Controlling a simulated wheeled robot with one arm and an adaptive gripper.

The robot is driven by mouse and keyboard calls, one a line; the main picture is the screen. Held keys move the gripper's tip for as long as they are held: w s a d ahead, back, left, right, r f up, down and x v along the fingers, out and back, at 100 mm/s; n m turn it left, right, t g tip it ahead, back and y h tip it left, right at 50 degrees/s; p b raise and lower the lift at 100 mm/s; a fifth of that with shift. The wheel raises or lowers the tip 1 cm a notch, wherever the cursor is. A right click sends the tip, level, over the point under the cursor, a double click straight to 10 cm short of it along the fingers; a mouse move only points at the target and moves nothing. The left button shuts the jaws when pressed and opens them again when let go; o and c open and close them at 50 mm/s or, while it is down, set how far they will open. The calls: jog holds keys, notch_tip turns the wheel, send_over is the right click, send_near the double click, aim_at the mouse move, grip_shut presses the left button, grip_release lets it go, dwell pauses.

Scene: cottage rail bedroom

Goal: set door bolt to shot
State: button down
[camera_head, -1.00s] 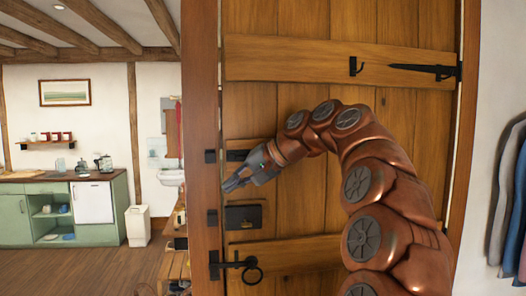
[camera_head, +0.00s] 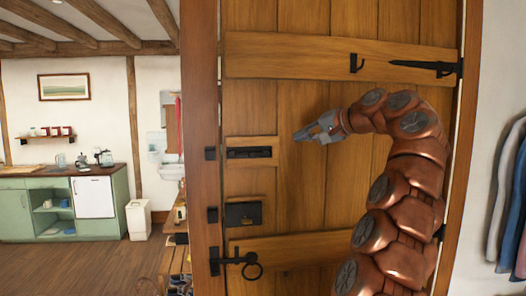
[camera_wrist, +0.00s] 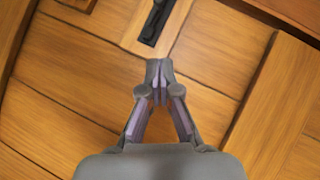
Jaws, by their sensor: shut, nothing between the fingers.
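The door bolt (camera_head: 249,153) is a black metal bar on a wooden block on the left side of the plank door (camera_head: 302,215). Its keeper (camera_head: 210,154) is a small black piece on the door frame to the left. A visible gap separates the bolt's plate from the keeper. My gripper (camera_head: 297,136) is shut and empty, to the right of the bolt and slightly above it, pointing left. In the wrist view my gripper (camera_wrist: 159,82) is shut, and the dark end of the bolt (camera_wrist: 154,22) lies beyond its tips, apart from them.
A coat hook (camera_head: 355,64) and a strap hinge (camera_head: 425,67) are higher on the door. Clothes (camera_head: 510,200) hang at the right. A kitchen counter (camera_head: 60,205) stands far left.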

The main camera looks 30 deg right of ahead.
send_near(233, 154)
jog(key=shift+w+d+f, duration=0.25)
jog(key=shift+w+d, duration=0.05)
jog(key=shift+d, duration=0.35)
jog(key=shift+w+d+f, duration=0.25)
jog(key=shift+d, duration=0.45)
jog(key=shift+w+d+f, duration=0.2)
jog(key=shift+w+d, duration=0.1)
jog(key=shift+d, duration=0.35)
jog(key=a, duration=0.1)
jog(key=w+a, duration=0.1)
jog(key=a, duration=0.1)
jog(key=w+a, duration=0.1)
jog(key=a, duration=0.1)
jog(key=shift+d, duration=0.1)
